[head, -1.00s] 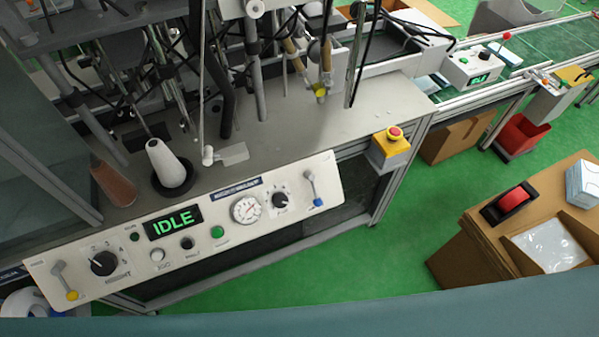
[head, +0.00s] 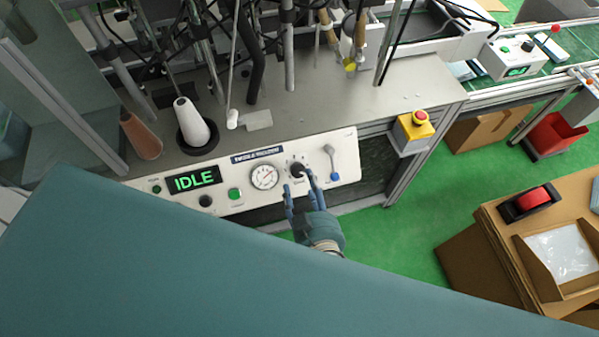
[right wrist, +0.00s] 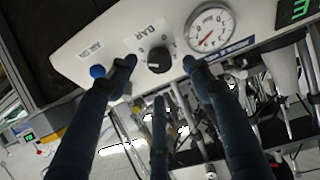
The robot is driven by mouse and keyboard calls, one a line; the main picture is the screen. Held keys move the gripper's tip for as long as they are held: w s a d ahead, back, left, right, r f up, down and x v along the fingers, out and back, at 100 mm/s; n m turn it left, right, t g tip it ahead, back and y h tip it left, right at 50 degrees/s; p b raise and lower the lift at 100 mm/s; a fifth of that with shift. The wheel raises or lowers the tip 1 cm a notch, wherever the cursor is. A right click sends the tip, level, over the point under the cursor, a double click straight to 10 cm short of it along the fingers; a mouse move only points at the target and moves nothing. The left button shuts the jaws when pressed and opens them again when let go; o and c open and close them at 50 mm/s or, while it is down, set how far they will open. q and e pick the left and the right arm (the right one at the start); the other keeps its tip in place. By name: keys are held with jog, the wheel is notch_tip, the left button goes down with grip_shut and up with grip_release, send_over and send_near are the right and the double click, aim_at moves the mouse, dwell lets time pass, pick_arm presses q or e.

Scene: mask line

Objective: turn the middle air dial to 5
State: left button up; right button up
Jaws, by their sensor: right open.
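The air dial is a black round knob (head: 297,169) on the white control panel (head: 347,152), just right of the round pressure gauge (head: 264,177). In the right wrist view the knob (right wrist: 159,60) sits under the letters BAR, with the gauge (right wrist: 210,29) to its right. My right gripper (head: 299,183) is open at the knob. In the right wrist view its fingertips (right wrist: 160,64) are spread on either side of the knob, and a third finger shows below. I cannot tell whether they touch it. The pointer's exact setting is too small to read. My left gripper is out of view.
A blue-tipped lever (head: 333,163) stands right of the knob. A green button (head: 235,194) and a green IDLE display (head: 194,179) are to the left. A yellow box with a red emergency button (head: 416,126) juts out at the right. Machine tubes and cones stand behind.

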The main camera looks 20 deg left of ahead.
aim_at(299, 173)
jog(key=x, duration=0.6)
jog(key=shift+s+d, duration=0.1)
jog(key=c, duration=1.1)
jog(key=n+y+p, duration=0.1)
jog(key=n+p, duration=0.1)
jog(key=n, duration=0.1)
jog(key=shift+d+r+n+g+p, duration=0.1)
jog(key=shift+n+g+p, duration=0.25)
jog(key=shift+n+g, duration=0.05)
jog(key=n+p, duration=0.2)
jog(key=n, duration=0.1)
jog(key=shift+g+y, duration=0.4)
jog(key=shift+n+p, duration=0.4)
jog(key=shift+n, duration=0.3)
